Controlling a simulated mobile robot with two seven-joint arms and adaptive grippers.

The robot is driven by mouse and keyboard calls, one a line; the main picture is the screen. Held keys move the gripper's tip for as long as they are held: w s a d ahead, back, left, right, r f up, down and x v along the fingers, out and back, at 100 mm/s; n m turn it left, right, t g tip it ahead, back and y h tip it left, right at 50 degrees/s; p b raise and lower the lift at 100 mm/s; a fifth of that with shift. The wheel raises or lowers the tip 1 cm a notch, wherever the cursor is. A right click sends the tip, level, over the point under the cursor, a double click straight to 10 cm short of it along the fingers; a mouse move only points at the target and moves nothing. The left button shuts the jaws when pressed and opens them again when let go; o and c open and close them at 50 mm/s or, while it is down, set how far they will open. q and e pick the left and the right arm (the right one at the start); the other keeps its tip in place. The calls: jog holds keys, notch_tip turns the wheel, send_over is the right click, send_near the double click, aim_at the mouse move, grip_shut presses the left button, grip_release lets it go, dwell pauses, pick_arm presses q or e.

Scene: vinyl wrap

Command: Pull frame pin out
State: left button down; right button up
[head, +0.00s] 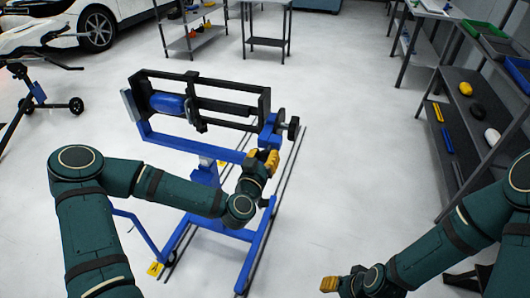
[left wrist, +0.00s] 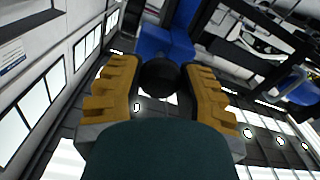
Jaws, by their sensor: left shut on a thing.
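The blue stand (head: 205,172) carries a black rectangular frame (head: 235,81) with a blue roll (head: 168,103) in it. My left gripper (head: 267,158) is at the right end of the stand's blue crossbar, just below a black knob (head: 293,128). In the left wrist view, the yellow fingers of my left gripper (left wrist: 160,88) stand on both sides of a round black pin head (left wrist: 160,75) and are shut on it. Behind it is a blue part of the stand (left wrist: 168,42). The pin's shaft is hidden. My right gripper (head: 330,284) is low, near the bottom edge, away from the stand; its opening is unclear.
A shelf rack (head: 462,120) with yellow and white items stands at the right. Dark tables (head: 266,42) and a white car (head: 95,25) are at the back. The floor (head: 345,150) right of the stand is clear.

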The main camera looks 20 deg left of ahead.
pick_arm(q)
jog(key=shift+s, duration=0.45)
jog(key=c, duration=0.5)
grip_release()
jog(key=shift+s+r, duration=0.1)
jog(key=shift+r, duration=5)
jog(key=shift+f, duration=0.1)
